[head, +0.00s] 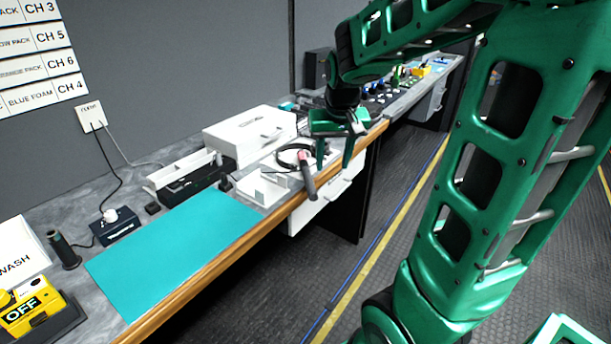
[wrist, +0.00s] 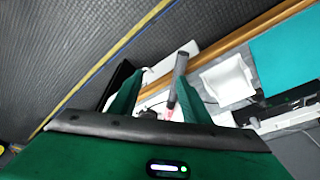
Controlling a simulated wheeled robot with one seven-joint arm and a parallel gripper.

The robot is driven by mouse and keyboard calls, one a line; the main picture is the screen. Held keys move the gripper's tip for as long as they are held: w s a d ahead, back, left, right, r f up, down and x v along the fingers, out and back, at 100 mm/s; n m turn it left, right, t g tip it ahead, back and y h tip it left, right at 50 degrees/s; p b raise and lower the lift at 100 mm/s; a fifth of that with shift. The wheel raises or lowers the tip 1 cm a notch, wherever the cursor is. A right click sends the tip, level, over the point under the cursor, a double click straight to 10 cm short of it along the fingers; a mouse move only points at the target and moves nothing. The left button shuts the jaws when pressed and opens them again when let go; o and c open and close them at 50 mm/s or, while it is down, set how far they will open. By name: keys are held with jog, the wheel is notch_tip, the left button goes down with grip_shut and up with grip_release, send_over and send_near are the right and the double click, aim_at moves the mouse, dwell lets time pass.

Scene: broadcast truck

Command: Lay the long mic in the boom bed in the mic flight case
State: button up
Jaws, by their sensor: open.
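My gripper (head: 334,158) hangs open at the counter's front edge, fingers pointing down. A slim grey stick with a pink band (head: 307,176), which looks like a mic, is just left of the fingers and reaches over the counter edge. In the wrist view the stick (wrist: 180,72) shows between the fingers (wrist: 158,85), nearer the right one; I cannot tell whether they touch it. A long black open case with pale sides (head: 190,182) lies on the counter to the left. I cannot tell whether it is the mic flight case, and no boom bed can be made out.
A closed white case (head: 249,135) stands behind the gripper. The teal mat (head: 175,250) is clear. White drawers (head: 325,200) are below the counter.

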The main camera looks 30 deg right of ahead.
jog(key=t, duration=0.1)
send_near(307, 170)
jog(key=s+r, duration=0.2)
jog(key=x, duration=0.3)
jog(key=w+x, duration=0.1)
jog(key=x, duration=0.2)
jog(key=shift+a+r, duration=0.1)
jog(key=shift+r, duration=0.05)
jog(key=shift+x, duration=2.75)
jog(key=shift+w+a, duration=0.1)
grip_shut()
